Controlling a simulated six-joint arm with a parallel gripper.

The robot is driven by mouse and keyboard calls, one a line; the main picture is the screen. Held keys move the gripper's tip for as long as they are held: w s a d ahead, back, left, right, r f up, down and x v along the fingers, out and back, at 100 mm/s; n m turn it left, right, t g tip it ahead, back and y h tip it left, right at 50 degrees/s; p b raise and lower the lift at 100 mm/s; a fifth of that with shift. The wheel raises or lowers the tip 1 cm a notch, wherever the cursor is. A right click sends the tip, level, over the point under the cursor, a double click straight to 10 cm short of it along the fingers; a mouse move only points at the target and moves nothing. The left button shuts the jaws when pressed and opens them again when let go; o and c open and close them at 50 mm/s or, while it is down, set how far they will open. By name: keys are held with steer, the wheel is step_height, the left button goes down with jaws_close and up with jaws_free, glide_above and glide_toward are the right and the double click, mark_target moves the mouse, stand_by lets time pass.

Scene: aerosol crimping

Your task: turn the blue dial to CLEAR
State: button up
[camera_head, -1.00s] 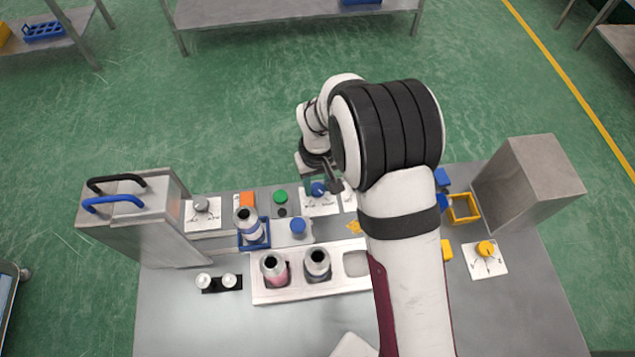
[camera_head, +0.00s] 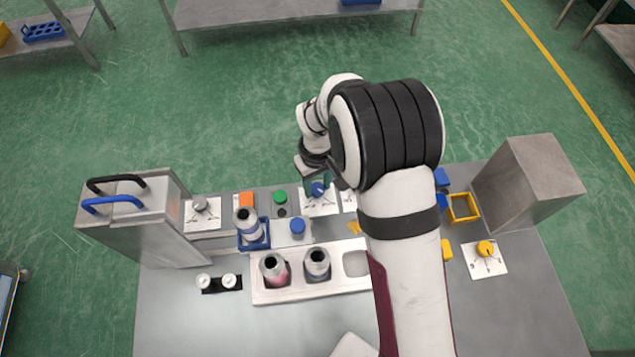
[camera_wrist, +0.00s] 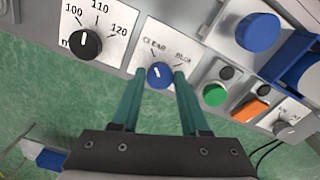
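The blue dial (camera_wrist: 160,75) sits on a white plate (camera_wrist: 142,58) lettered CLEAR on the left and a partly readable second word on the right. In the wrist view its short white pointer tilts slightly up-left, roughly toward the CLEAR side; the exact setting is hard to read. My gripper (camera_wrist: 160,73) has its two teal fingers apart, one on each side of the dial. A sliver of gap seems to show, but contact is hard to judge. In the head view, the dial (camera_head: 318,188) is partly covered by my gripper.
A black dial (camera_wrist: 85,43) marked 100, 110 and 120 is beside the plate. A green button (camera_wrist: 214,94) and an orange switch (camera_wrist: 250,110) are on the other side. A blue button (camera_head: 297,226) and a can in a blue holder (camera_head: 254,243) stand nearby.

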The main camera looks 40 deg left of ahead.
mark_target(318, 189)
steer(key=o, duration=0.4)
steer(key=shift+c, duration=0.2)
step_height(318, 189, up, 16)
steer(key=shift+d+f, duration=0.1)
steer(key=s+d+r+m, duration=0.15)
steer(key=d+m, duration=0.25)
steer(key=d, duration=0.4)
steer(key=s+d+r+m+y, duration=0.1)
steer(key=d+r+m, duration=0.2)
steer(key=d, duration=0.4)
steer(key=s+d+r+m, duration=0.2)
steer(key=d+m, duration=0.2)
steer(key=d, duration=0.4)
steer(key=s+d+f+m, duration=0.2)
steer(key=s+d+m, duration=0.5)
steer(key=s, duration=0.3)
steer(key=shift+m+y, duration=0.3)
steer(key=shift+y, duration=0.1)
